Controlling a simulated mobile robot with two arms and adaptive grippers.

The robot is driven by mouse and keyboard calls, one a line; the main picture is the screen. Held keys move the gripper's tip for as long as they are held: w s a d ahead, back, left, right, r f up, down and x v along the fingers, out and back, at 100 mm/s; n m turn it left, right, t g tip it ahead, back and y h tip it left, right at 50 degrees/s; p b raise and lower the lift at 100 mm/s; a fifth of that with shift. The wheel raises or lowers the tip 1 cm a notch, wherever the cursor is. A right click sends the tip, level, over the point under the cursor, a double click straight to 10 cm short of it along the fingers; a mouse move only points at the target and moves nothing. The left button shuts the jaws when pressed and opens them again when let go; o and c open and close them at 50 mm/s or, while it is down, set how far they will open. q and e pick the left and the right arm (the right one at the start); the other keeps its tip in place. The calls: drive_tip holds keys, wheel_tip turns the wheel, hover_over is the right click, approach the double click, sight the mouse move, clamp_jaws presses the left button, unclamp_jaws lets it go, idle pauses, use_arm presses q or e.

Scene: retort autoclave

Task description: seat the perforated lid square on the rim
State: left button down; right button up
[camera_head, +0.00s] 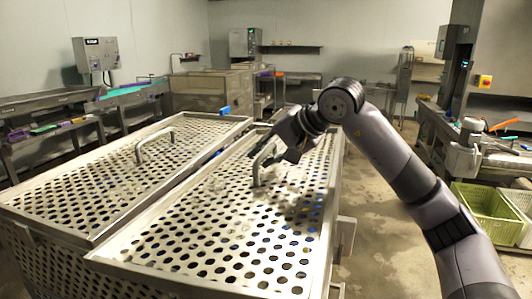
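A perforated metal lid (215,235) lies on the nearer right basket (334,205), its front edge toward me. Colored contents show through its holes. Whether it sits square on the rim is hard to tell, as its edges hide most of the rim. Its bent bar handle (257,176) stands up from the far half. My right gripper (274,150) reaches in from the right and is at the top of this handle, with dark fingers beside it. Whether the fingers are closed on the bar is unclear. My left gripper is out of view.
A second basket with a perforated lid (90,195) and handle (154,146) stands close on the left. Green crates (486,212) and a machine are at the right. Free wet floor (385,240) lies right of the baskets. Benches line the back and left.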

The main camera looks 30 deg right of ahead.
clamp_jaws()
idle(0.8)
